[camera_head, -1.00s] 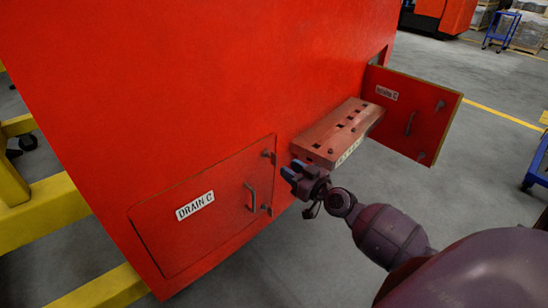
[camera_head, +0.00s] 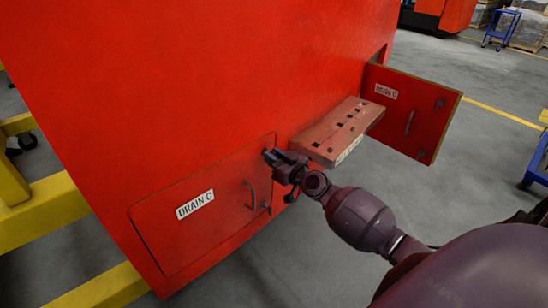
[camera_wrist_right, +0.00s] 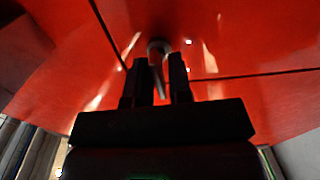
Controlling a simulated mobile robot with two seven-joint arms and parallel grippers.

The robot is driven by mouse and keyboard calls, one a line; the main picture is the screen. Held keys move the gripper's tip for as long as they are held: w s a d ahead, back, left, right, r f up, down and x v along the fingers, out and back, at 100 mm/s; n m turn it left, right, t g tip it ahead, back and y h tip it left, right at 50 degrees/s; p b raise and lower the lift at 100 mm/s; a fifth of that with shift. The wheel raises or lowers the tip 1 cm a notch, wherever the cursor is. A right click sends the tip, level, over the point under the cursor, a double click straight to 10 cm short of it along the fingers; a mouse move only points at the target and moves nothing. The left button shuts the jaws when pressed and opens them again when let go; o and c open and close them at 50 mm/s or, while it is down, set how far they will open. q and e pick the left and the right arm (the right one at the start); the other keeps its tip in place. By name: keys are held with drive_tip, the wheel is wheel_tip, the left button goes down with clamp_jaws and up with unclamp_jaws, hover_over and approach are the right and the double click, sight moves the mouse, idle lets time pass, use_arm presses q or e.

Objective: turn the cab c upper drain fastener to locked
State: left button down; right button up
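The closed red Drain C door (camera_head: 190,232) is low on the red cab, with a handle (camera_head: 251,195) near its right edge. My right gripper (camera_head: 269,156) is at the door's upper right corner and covers the upper drain fastener in the head view. In the right wrist view the grey fastener (camera_wrist_right: 157,47) shows just beyond the fingertips. Its lever reaches down between the two fingers, which stand apart; contact is unclear. The lower fastener (camera_head: 267,209) shows below my gripper. My left gripper is not in view.
A reddish-brown slotted block (camera_head: 337,133) juts from the cab just right of my right gripper. Beyond it a second labelled door (camera_head: 412,112) stands open. Yellow stand beams (camera_head: 45,205) are at the left.

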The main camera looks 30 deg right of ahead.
clamp_jaws()
drive_tip(key=shift+m, duration=1.4)
drive_tip(key=m, duration=0.2)
drive_tip(key=shift+d+f+m+b, duration=0.1)
drive_tip(key=shift+m+b, duration=0.2)
drive_tip(key=shift+b, duration=0.1)
drive_tip(key=shift+d+f+m, duration=0.1)
drive_tip(key=shift+d+m, duration=0.05)
drive_tip(key=shift+m, duration=6.05)
